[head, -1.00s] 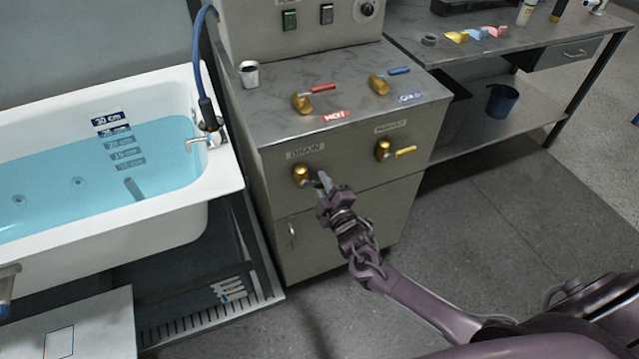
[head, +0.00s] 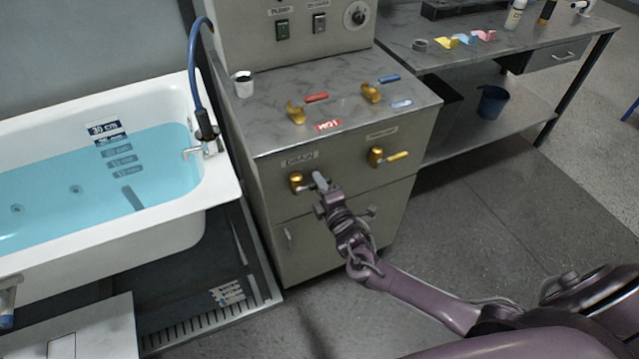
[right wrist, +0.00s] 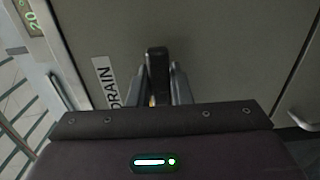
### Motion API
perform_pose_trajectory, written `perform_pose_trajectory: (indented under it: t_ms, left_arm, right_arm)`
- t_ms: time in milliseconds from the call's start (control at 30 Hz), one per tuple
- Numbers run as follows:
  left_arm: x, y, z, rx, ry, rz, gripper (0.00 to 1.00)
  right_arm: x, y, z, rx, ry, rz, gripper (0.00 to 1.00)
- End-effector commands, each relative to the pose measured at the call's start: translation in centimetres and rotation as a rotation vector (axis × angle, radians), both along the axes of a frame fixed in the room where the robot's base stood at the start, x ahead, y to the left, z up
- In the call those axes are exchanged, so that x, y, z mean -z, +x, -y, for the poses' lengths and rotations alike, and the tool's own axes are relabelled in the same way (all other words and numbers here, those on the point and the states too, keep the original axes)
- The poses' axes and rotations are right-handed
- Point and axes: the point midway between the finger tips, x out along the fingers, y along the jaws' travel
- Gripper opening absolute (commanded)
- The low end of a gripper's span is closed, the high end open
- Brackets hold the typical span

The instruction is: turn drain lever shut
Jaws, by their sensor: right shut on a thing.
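The drain valve (head: 296,183) is a brass fitting on the front of the grey cabinet, below a DRAIN label (head: 300,160). My right gripper (head: 319,182) is just right of the brass body, with its fingers at the lever. In the right wrist view, the dark lever handle (right wrist: 156,62) stands between the two fingers of the right gripper (right wrist: 160,85), which are shut on it. The DRAIN label also shows there (right wrist: 106,82), turned on its side. The fingers hide most of the lever in the head view. My left gripper is not in view.
A second brass valve with a yellow lever (head: 397,156) is close by on the right. A water-filled tub (head: 215,190) stands left. The floor in front is open.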

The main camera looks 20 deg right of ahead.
Motion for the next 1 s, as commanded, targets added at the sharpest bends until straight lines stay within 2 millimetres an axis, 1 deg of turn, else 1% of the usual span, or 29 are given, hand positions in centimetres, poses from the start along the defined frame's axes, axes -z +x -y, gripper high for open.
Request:
perform_pose_trajectory:
  t_ms: [267,300,433,467,767,867,1000]
  left_arm:
    - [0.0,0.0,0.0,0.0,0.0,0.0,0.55]
    - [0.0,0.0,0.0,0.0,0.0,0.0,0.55]
    - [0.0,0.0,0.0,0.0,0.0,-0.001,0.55]
    - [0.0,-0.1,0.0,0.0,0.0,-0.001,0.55]
    - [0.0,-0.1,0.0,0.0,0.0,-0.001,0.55]
    - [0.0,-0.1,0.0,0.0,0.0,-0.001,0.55]
    - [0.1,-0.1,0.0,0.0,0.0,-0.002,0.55]
  right_arm:
    - [0.1,0.0,0.1,0.0,-0.007,-0.001,0.0]
    - [0.1,0.0,0.0,0.0,-0.007,-0.001,0.21]
    - [0.0,0.0,0.0,0.0,-0.005,-0.001,0.38]
    - [0.0,0.0,0.0,0.0,-0.005,-0.001,0.4]
    - [0.0,-0.2,0.0,0.0,-0.003,-0.001,0.4]
    - [0.1,-1.3,0.0,-0.002,-0.002,-0.002,0.4]
    - [0.2,-3.7,0.2,-0.002,-0.003,-0.003,0.4]
